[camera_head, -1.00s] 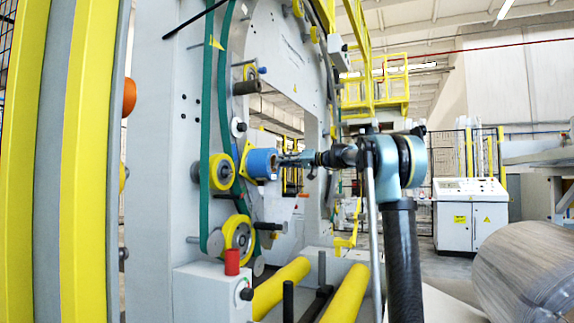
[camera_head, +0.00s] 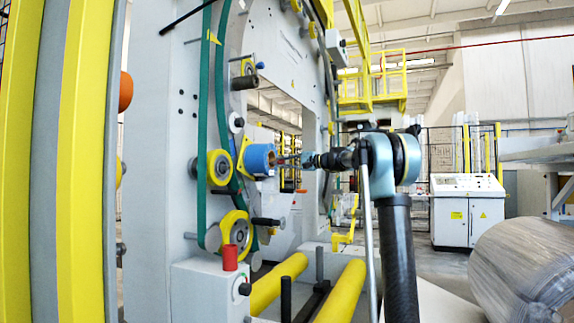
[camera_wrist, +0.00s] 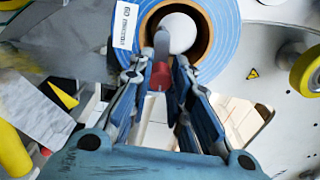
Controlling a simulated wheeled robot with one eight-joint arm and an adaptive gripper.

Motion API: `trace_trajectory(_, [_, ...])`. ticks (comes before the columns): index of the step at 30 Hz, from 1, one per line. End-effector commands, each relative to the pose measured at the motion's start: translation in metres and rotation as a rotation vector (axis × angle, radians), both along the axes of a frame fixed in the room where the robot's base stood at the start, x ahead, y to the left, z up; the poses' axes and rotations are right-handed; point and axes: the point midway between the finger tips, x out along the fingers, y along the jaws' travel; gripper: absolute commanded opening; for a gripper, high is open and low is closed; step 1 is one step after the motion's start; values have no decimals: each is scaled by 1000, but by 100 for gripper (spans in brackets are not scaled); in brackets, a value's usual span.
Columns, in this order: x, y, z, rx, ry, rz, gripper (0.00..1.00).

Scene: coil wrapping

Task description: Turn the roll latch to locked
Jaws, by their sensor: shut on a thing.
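A blue roll (camera_head: 258,160) with a brown core sits on the side of the grey machine frame. It also shows in the wrist view (camera_wrist: 211,30), with a white label on its face and a pale round spindle end in its core. The roll latch, a grey lever with a red part (camera_wrist: 161,76), stands in front of the core's lower edge. My gripper (camera_wrist: 160,68) is shut on the latch, with one blue finger on each side of the red part. In the head view my gripper (camera_head: 293,160) is just right of the roll. The contact surfaces are partly hidden.
Yellow rollers (camera_head: 219,167) and a green belt (camera_head: 205,120) are close left of the roll. A yellow roller (camera_wrist: 307,72) is at the right in the wrist view. Yellow bars (camera_head: 343,292) lie below my arm. A wrapped coil (camera_head: 528,268) lies at right.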

Motion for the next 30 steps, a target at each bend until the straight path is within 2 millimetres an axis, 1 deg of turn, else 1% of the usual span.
trace_trajectory(9, [-1,1,-12,99,281,4,0])
trace_trajectory(18, [-3,2,-20,184,512,4,0])
trace_trajectory(24, [-5,3,-24,222,618,4,0])
trace_trajectory(30, [-6,3,-26,244,680,4,0])
